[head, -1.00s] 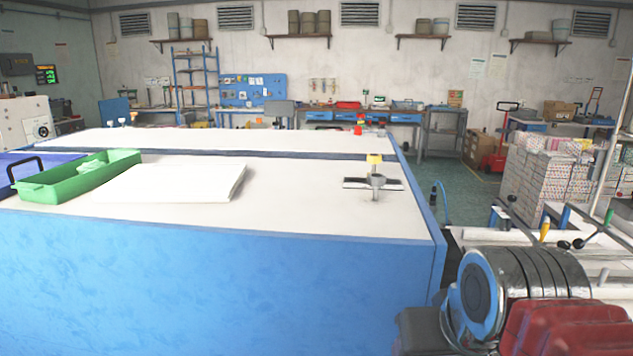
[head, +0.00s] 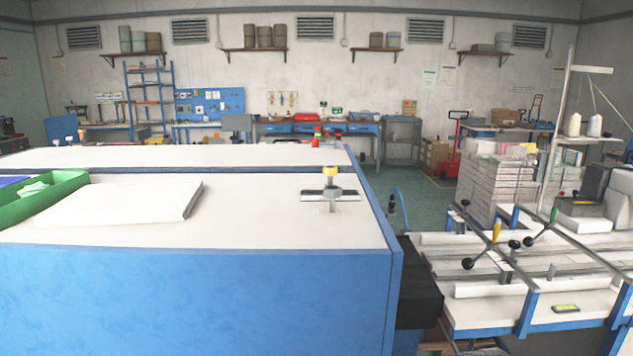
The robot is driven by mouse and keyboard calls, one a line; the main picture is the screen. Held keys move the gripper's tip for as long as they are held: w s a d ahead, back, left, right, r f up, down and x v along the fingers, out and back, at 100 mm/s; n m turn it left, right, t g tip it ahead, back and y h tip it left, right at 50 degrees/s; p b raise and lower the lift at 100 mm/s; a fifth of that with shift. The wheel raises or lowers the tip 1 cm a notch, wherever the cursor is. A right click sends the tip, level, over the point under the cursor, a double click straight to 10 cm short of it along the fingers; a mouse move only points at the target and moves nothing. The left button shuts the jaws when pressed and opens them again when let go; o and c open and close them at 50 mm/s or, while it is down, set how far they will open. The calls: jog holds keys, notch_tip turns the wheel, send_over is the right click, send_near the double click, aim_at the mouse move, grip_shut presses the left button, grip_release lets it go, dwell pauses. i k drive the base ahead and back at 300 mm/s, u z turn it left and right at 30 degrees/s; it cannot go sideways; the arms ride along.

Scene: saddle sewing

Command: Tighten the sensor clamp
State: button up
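A small metal fixture with a yellow knob (head: 330,185) stands upright on the white top of the blue cabinet, near its right edge. Its flat crosspiece lies across the upright. On the saddle machine at the right are bars with black ball-ended levers, a yellow handle (head: 496,231) and a green-tipped lever (head: 553,215). I cannot tell from this distance which of these is the sensor clamp, or how tight any of them is. My gripper does not show in the head view.
The blue cabinet (head: 180,300) fills the left foreground. A green tray (head: 40,200) and a white stack (head: 125,205) lie on it. The saddle machine's table (head: 490,314) stands at the right. Green floor (head: 420,205) shows between cabinet and stacked printed bundles (head: 495,185).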

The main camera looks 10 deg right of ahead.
aim_at(331, 192)
jog(key=k, duration=0.5)
jog(key=u, duration=1.05)
jog(key=i, duration=0.7)
jog(key=u, duration=0.35)
